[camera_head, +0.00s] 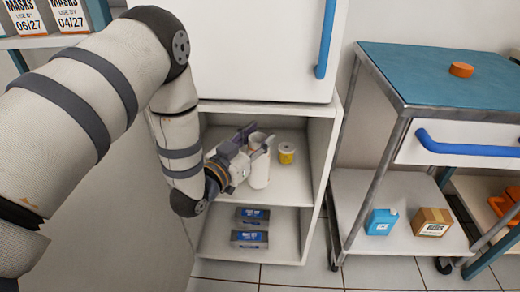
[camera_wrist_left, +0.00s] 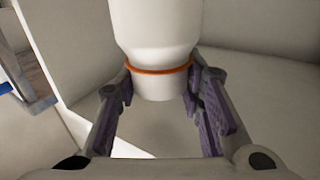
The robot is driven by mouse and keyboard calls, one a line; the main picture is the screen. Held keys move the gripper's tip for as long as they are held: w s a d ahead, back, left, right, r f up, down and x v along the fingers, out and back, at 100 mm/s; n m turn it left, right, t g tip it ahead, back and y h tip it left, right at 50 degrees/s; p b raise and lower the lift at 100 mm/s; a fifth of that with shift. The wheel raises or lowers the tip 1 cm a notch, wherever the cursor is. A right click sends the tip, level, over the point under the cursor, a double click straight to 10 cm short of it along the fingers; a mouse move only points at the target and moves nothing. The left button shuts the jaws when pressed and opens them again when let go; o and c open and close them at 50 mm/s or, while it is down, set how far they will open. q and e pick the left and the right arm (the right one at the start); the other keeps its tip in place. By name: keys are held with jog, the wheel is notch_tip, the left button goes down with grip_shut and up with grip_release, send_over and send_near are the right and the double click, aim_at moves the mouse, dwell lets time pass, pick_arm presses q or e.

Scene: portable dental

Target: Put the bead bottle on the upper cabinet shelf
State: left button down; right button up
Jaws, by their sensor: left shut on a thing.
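The bead bottle (camera_head: 260,172) is white and stands roughly upright at the upper shelf (camera_head: 305,183) of the open cabinet. My left gripper (camera_head: 256,148) reaches in from the left and is shut on it. In the left wrist view the white bottle (camera_wrist_left: 158,45), with an orange ring near one end, sits between the fingers of my left gripper (camera_wrist_left: 160,88). I cannot tell whether its base touches the shelf. My right gripper is in neither view.
A yellow jar (camera_head: 287,154) with a white lid stands on the same shelf, right of the bottle. Blue-and-grey boxes (camera_head: 250,239) lie on the lower shelf. A white door (camera_head: 250,50) with a blue handle is above the opening. A cart (camera_head: 440,75) stands at right.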

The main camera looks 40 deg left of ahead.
pick_arm(q)
jog(key=w+a+f, duration=0.1)
jog(key=w+f+b, duration=0.1)
jog(key=w, duration=0.1)
jog(key=w+a+f+b, duration=0.1)
jog(key=shift+w+a, duration=0.2)
jog(key=shift+a, duration=0.15)
notch_tip(320, 180, down, 4)
jog(key=shift+w+a+b, duration=0.1)
jog(key=shift+w+b, duration=0.05)
jog(key=shift+b, duration=0.7)
jog(key=c, duration=1.1)
grip_release()
jog(key=shift+f, duration=0.2)
